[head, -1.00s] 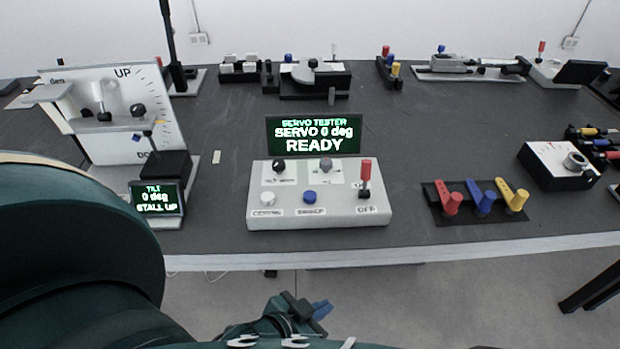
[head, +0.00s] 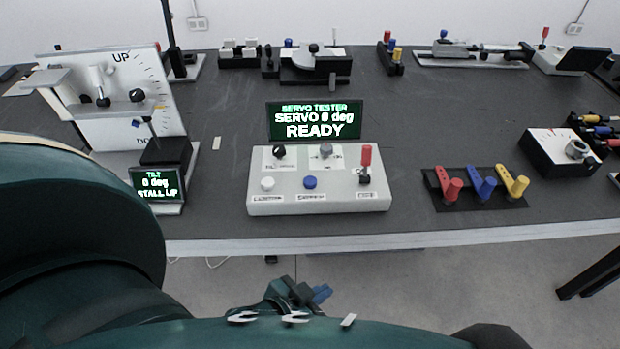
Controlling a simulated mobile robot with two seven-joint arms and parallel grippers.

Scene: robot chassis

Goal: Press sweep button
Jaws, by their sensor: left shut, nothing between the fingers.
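The servo tester box (head: 235,205) is pale grey and sits near the table's front edge. Its blue button (head: 310,182) is at the front middle, above a small label too blurred to read surely. A white button (head: 267,184) is to its left and a red-handled lever (head: 366,160) to its right. The screen (head: 314,121) behind reads SERVO 0 deg READY. My left gripper (head: 318,294) is low in the view, in front of the table edge, shut and empty, well apart from the box. My right gripper is not in view.
A tilt rig (head: 125,130) with its own small screen (head: 157,185) stands left of the box. Red, blue and yellow levers (head: 481,187) and a dial box (head: 560,155) are to the right. Several devices line the back.

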